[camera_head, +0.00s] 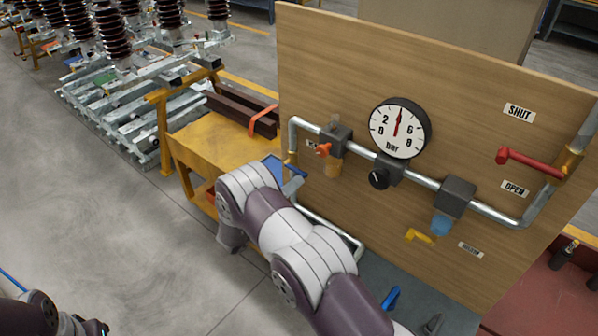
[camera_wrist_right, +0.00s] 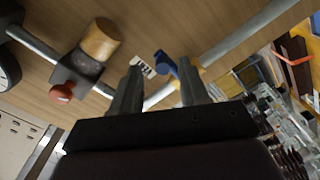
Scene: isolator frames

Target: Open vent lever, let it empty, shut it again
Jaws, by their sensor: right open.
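A blue lever (camera_head: 285,166) sits at the left pipe end on the board. In the right wrist view the blue lever (camera_wrist_right: 166,64) is on a yellow fitting, beside a small label too blurred to read. My right gripper (camera_wrist_right: 158,82) is open, its two fingers on either side of the blue lever's end; contact cannot be told. In the head view the right gripper (camera_head: 292,186) is partly hidden by my arm. A round gauge (camera_head: 397,129) marked bar has its red needle pointing nearly straight up, between 2 and 6. Only part of my left arm shows, lower left.
The wooden board (camera_head: 340,50) carries a grey pipe, an orange-red knob (camera_head: 323,149), a black knob (camera_head: 379,180) and a yellow lever (camera_head: 418,236). A red lever (camera_head: 530,162) lies between SHUT and OPEN labels. A yellow cart (camera_head: 215,142) stands left of the board.

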